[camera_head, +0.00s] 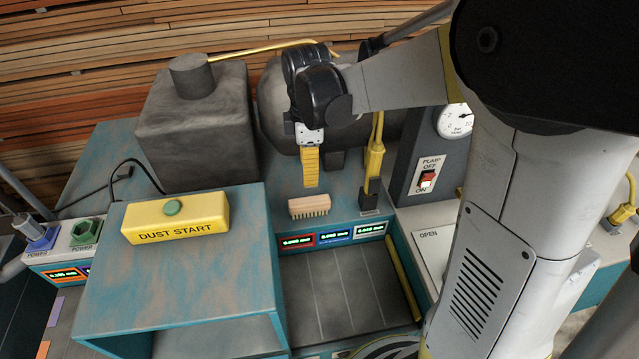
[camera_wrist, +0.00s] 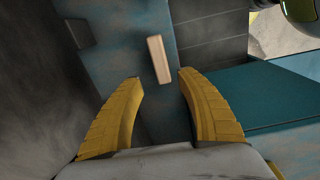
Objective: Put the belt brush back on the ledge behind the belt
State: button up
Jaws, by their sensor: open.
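The belt brush (camera_head: 309,206) has a pale wooden back and short bristles. It lies on the teal ledge (camera_head: 340,196) behind the dark belt (camera_head: 335,292), above the small displays. In the wrist view the brush (camera_wrist: 158,59) lies beyond the fingertips, near the middle, apart from both fingers. My gripper (camera_head: 311,184) has yellow fingers and hangs just above and behind the brush in the head view. In the wrist view my gripper (camera_wrist: 160,75) is open, with nothing between its fingers.
A yellow DUST START box (camera_head: 175,218) sits on the teal housing (camera_head: 180,280) at left. A dark tank (camera_head: 197,125) stands behind it. A yellow-handled plug (camera_head: 374,155) stands right of the brush. A PUMP switch (camera_head: 427,180) is further right.

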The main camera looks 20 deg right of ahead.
jog(key=s+r+m+t, duration=0.3)
jog(key=s+m, duration=0.4)
jog(key=s+r+m+t, duration=0.4)
jog(key=s+m, duration=0.4)
jog(key=shift+s+r, duration=0.15)
jog(key=shift+s, duration=0.15)
